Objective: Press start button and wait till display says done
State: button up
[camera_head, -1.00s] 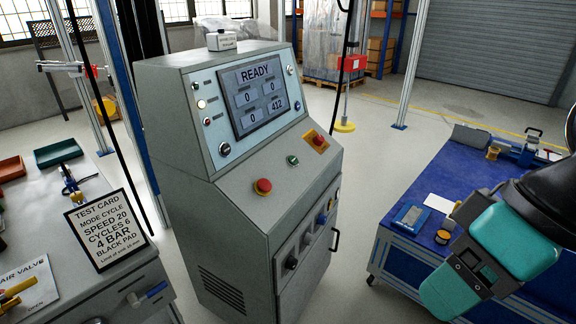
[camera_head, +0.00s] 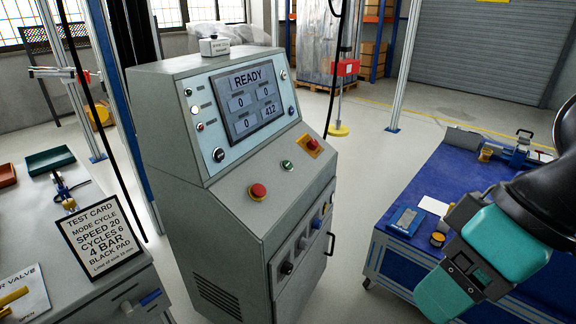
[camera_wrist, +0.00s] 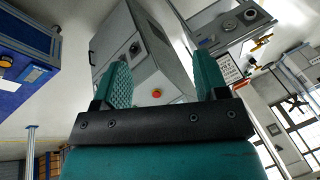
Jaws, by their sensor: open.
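The grey control cabinet (camera_head: 225,260) stands in the middle of the head view. On the sloped desk are a green button (camera_head: 287,165), a red mushroom button (camera_head: 258,191) and another red button on a yellow plate (camera_head: 313,146). My gripper (camera_head: 440,290) is at the lower right, apart from the cabinet and in front of the blue bench. In the wrist view my gripper (camera_wrist: 165,85) is open and empty, its teal fingers apart, with the cabinet (camera_wrist: 150,70) and a red button (camera_wrist: 156,93) beyond.
A test card (camera_head: 97,236) stands on the left bench (camera_head: 125,285). The blue bench (camera_head: 395,178) at the right carries small tools and a white card. Knobs and a handle (camera_head: 330,243) are on the cabinet's front. Open floor lies between cabinet and blue bench.

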grip_shut()
dwell(1.5)
